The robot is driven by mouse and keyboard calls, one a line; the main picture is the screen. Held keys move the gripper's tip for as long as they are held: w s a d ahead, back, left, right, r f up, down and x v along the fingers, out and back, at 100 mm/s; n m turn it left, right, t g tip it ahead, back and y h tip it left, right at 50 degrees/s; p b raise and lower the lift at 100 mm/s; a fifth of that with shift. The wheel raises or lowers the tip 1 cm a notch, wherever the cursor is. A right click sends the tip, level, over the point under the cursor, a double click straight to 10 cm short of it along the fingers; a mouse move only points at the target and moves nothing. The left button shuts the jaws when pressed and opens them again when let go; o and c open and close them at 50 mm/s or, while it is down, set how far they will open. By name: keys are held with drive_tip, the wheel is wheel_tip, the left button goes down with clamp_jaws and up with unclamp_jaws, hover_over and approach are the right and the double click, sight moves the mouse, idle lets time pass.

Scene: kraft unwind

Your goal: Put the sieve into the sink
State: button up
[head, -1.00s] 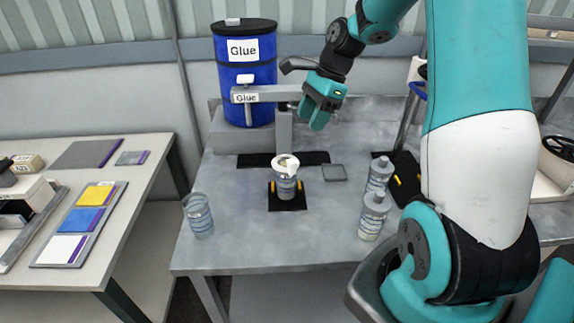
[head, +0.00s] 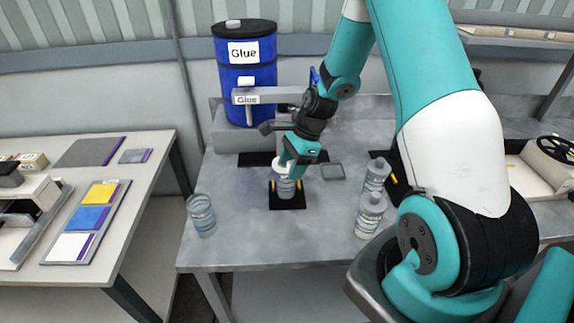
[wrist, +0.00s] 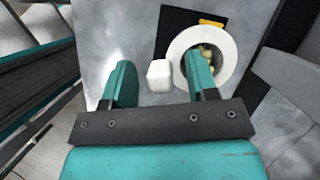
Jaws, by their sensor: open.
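The sieve (head: 280,162) is white and sits on top of a clear cup (head: 285,188) on a black stand. In the wrist view the sieve's round white rim (wrist: 230,42) has yellowish bits inside, and its blocky white handle (wrist: 159,76) points towards the left finger. My gripper (head: 291,170) is open at the sieve. Its fingers (wrist: 160,68) stand on either side of the handle, with gaps between. The right finger overlaps the rim in the picture; I cannot tell whether it touches. I cannot make out a sink in either view.
A blue glue drum (head: 245,75) and its grey tap arm (head: 270,96) stand behind the cup. An empty clear cup (head: 201,216) is at the table's left edge. Two bottles (head: 371,213) stand to the right. The table's front middle is clear.

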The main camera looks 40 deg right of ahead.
drive_tip(key=shift+c, duration=0.4)
clamp_jaws()
